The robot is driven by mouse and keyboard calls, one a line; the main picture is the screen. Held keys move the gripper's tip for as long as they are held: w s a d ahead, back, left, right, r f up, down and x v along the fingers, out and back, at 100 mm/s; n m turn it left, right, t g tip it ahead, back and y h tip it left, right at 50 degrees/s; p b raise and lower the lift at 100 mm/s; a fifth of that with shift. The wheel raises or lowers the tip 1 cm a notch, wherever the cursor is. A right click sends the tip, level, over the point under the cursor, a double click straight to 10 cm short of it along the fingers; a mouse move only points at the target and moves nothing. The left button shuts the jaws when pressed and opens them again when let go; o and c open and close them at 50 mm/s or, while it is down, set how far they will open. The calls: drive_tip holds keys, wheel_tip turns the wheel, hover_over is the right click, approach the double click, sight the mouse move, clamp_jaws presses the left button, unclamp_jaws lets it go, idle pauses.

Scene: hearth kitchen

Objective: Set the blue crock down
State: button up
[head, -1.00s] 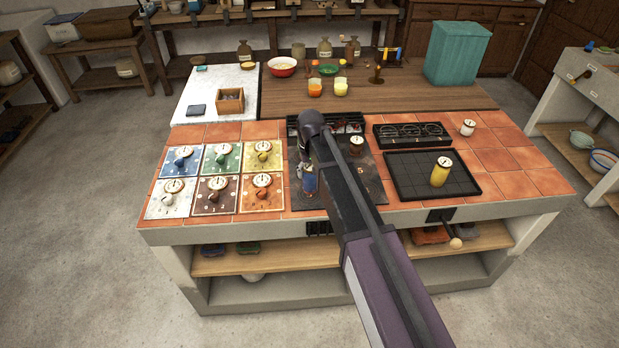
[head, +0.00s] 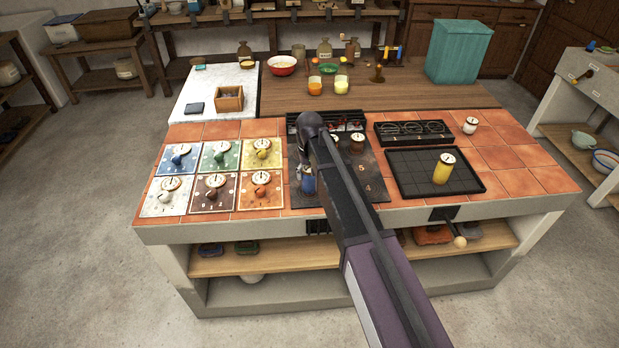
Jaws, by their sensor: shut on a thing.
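The blue crock (head: 309,186) is small and partly hidden by my arm. It is over the left part of the dark numbered plate (head: 374,190) in the middle of the tiled counter. My gripper (head: 307,173) points down and is shut on the crock. Its fingers are small and partly hidden. I cannot tell whether the crock's base touches the plate.
Several coloured dial tiles (head: 214,187) lie left of the plate. A black tray (head: 410,180) with a yellow crock (head: 443,168) is on the right. A black rack (head: 412,133) stands behind it. Cups with orange and yellow contents (head: 341,88) stand farther back.

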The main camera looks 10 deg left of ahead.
drive_tip(key=shift+f, duration=0.2)
idle(0.3)
drive_tip(key=o, duration=1.2)
drive_tip(key=shift+r, duration=0.2)
wheel_tip(320, 180, up, 12)
drive_tip(key=p, duration=1.2)
drive_tip(key=shift+d, duration=0.1)
drive_tip(key=s+d+m, duration=0.1)
drive_tip(key=s+d, duration=0.4)
drive_tip(key=d, duration=0.6)
drive_tip(key=s+d+m, duration=0.2)
drive_tip(key=s+d, duration=0.4)
drive_tip(key=d, duration=0.5)
drive_tip(key=s+d+m, duration=0.2)
drive_tip(key=s+d, duration=0.4)
drive_tip(key=d, duration=0.6)
drive_tip(key=shift+s, duration=0.15)
